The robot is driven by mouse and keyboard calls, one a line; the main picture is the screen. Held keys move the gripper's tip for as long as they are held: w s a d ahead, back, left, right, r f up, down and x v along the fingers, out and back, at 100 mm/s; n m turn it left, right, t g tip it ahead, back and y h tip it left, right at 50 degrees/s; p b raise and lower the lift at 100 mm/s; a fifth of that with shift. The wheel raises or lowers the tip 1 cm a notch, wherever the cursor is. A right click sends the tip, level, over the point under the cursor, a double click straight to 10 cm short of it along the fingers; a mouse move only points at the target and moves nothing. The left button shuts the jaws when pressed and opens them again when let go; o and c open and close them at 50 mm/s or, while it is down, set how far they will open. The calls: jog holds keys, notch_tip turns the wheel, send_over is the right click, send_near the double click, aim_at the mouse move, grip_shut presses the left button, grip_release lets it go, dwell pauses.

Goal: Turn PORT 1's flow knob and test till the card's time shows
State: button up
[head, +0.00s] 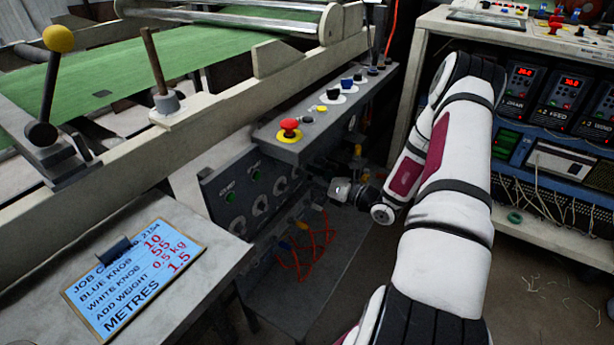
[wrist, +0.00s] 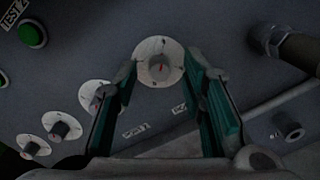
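The flow panel (head: 248,190) is a dark grey face with green test buttons and a row of white-dialled knobs. In the wrist view a grey knob with a red pointer line on a white round dial (wrist: 160,65) lies between my fingertips. My gripper (wrist: 160,80) is open there, one green-padded finger each side; I cannot tell whether either touches. My gripper also shows in the head view (head: 338,190), at the panel's right. A green button (wrist: 32,34) marked TEST 2 is at upper left.
More knobs (wrist: 65,131) run down to the lower left in the wrist view. A hose fitting (wrist: 290,48) juts in at right. A red mushroom button (head: 289,125) sits on the ledge above the panel. Orange tubes (head: 310,245) hang below. A rack with red displays (head: 565,85) stands right.

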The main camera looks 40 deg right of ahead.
jog(key=shift+w+a, duration=0.1)
jog(key=shift+w, duration=0.25)
grip_shut()
jog(key=shift+n, duration=0.3)
jog(key=shift+f+n+y+b, duration=0.2)
jog(key=shift+n+b, duration=2)
jog(key=shift+n, duration=3.85)
jog(key=shift+r+n+y+b, duration=0.1)
jog(key=shift+n+y+b, duration=0.2)
jog(key=shift+n+b, duration=3.85)
jog(key=n+p, duration=0.3)
jog(key=n, duration=0.1)
jog(key=shift+p, duration=0.35)
